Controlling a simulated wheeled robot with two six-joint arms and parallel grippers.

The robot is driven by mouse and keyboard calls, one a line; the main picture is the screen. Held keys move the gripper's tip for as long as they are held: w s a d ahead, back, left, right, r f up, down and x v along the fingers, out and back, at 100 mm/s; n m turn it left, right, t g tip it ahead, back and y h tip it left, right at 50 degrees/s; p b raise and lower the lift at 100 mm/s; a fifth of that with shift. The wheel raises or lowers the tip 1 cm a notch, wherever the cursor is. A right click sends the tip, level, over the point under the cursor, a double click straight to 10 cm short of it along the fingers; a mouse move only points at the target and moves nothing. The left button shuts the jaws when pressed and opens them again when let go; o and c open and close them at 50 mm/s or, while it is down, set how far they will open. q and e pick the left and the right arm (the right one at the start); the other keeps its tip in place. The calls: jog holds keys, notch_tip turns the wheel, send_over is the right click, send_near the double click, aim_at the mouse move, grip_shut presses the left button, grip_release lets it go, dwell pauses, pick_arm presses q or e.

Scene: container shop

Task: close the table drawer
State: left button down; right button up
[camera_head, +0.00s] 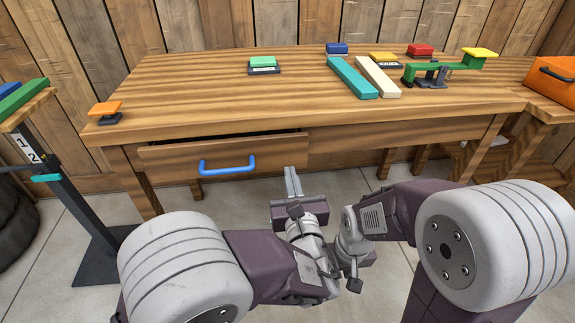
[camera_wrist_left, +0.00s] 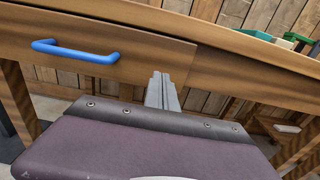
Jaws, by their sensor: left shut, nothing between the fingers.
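The wooden table drawer (camera_head: 270,152) is under the left part of the tabletop and has a blue bar handle (camera_head: 228,165). It stands slightly pulled out, with a dark gap along its top edge in the head view. My left gripper (camera_head: 292,182) is shut and empty, in front of the drawer's right part and to the right of the handle. In the left wrist view its closed fingers (camera_wrist_left: 162,90) overlap the drawer front near its right edge; whether they touch cannot be told. My right wrist is beside the left one, and its fingers cannot be made out.
The wooden table (camera_head: 200,90) carries a green block (camera_head: 262,62), teal and cream bars, and a green balance device (camera_head: 440,68). An orange toolbox (camera_head: 555,82) is at right. A dark stand (camera_head: 70,190) is at left. The floor before the drawer is clear.

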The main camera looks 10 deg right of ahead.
aim_at(286, 154)
pick_arm(q)
jog(key=w, duration=0.5)
jog(key=w, duration=0.3)
jog(key=shift+w, duration=0.35)
jog(key=shift+r, duration=0.25)
jog(key=shift+r, duration=0.1)
jog(key=shift+s, duration=0.1)
